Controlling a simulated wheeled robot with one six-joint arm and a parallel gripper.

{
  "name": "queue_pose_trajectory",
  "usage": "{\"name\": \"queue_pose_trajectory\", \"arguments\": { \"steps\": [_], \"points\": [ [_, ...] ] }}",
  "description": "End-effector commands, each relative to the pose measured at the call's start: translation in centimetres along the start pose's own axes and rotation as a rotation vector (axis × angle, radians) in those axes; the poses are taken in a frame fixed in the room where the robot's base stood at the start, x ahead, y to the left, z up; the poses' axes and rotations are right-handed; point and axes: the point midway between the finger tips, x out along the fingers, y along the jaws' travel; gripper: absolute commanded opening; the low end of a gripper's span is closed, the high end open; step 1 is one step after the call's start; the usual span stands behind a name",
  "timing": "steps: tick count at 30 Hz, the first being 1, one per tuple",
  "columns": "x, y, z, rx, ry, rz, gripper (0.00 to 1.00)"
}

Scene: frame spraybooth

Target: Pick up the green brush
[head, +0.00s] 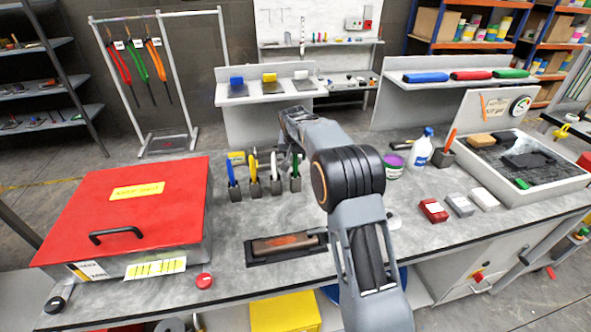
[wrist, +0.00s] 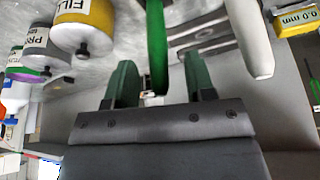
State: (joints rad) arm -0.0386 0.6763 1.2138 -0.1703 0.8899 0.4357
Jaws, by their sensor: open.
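The green brush (head: 296,168) stands upright in a small dark holder, at the right end of a row of brushes with blue, yellow and white handles. In the wrist view its green handle (wrist: 156,45) shows between my two fingers, with a visible gap on each side. My gripper (wrist: 160,82) is open and holds nothing. In the head view my forearm reaches over the bench to the brush row, and my gripper (head: 289,158) is partly hidden close to the green brush. The brush's lower end is hard to make out in the wrist view.
Beside the green brush are the white (head: 274,166), yellow (head: 253,166) and blue (head: 232,172) brushes. Containers, including a yellow one (wrist: 85,22), stand at left in the wrist view. A red-lidded box (head: 135,205) fills the bench's left. A dark tray (head: 262,257) lies in front.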

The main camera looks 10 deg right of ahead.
Motion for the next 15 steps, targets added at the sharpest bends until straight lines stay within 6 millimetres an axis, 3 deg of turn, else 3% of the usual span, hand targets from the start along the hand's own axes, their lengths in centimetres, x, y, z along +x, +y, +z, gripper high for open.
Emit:
{"name": "queue_pose_trajectory", "arguments": {
  "steps": [6, 13, 15],
  "points": [
    [1.6, 0.0, -0.1, 0.001, 0.001, 0.000, 0.50],
    [1.8, 0.0, -0.1, 0.001, 0.002, 0.000, 0.50],
    [1.8, 0.0, -0.1, 0.000, 0.002, 0.000, 0.45]
  ]
}}
